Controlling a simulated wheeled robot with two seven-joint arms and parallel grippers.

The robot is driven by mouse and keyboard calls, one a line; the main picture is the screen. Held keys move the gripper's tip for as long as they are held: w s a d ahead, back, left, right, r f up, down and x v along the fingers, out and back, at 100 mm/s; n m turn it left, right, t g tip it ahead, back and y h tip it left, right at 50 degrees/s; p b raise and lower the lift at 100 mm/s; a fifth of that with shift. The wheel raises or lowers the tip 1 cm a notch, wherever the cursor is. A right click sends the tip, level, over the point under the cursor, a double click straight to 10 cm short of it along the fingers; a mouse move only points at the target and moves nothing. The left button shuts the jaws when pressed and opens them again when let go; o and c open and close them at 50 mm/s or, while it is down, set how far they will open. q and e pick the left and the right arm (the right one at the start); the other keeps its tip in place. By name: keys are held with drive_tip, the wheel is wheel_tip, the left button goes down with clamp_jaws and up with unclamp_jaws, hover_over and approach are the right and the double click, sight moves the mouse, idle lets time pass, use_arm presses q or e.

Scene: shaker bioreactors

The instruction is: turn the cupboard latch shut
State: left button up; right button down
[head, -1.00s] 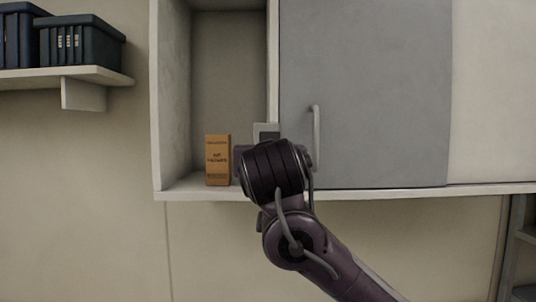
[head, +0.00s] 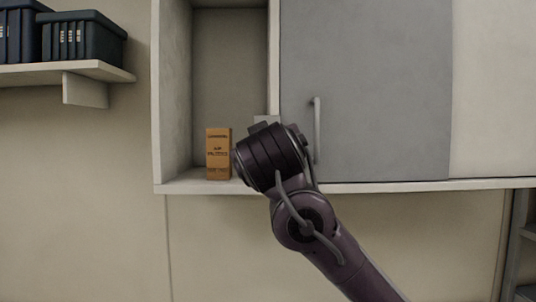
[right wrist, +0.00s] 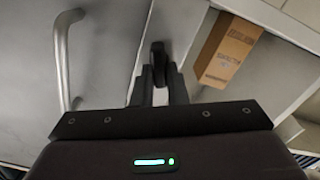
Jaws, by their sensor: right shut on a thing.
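The cupboard has a grey door (head: 365,90) with a vertical bar handle (head: 317,130), and an open compartment to its left. The dark latch (right wrist: 158,52) shows in the right wrist view, between the door handle and an orange box. My right gripper (right wrist: 159,80) is shut on the latch, one finger on each side of it. In the head view my right wrist covers the latch and the fingertips; only part of a light grey plate (head: 266,120) shows above it. The latch's exact angle is hard to read. My left gripper is not in view.
The orange box (head: 218,154) stands in the open compartment, just left of my right wrist. A wall shelf (head: 50,74) with dark bins (head: 85,38) is at the upper left. The wall below the cupboard is clear.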

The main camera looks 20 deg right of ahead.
drive_tip(key=shift+w+a+f+n+b, duration=0.1)
drive_tip(key=shift+f+n+b, duration=0.05)
drive_tip(key=shift+n, duration=2.05)
drive_tip(key=shift+s+a+f+n+b, duration=0.1)
drive_tip(key=shift+a+n, duration=0.05)
drive_tip(key=shift+n, duration=2.05)
drive_tip(key=shift+w+a+f+n+b, duration=0.1)
drive_tip(key=shift+f+n+b, duration=0.05)
drive_tip(key=shift+n, duration=2.05)
drive_tip(key=shift+f, duration=0.1)
drive_tip(key=c, duration=1.4)
unclamp_jaws()
drive_tip(key=shift+c, duration=0.2)
drive_tip(key=b+v, duration=0.3)
drive_tip(key=v, duration=0.4)
drive_tip(key=shift+s, duration=0.4)
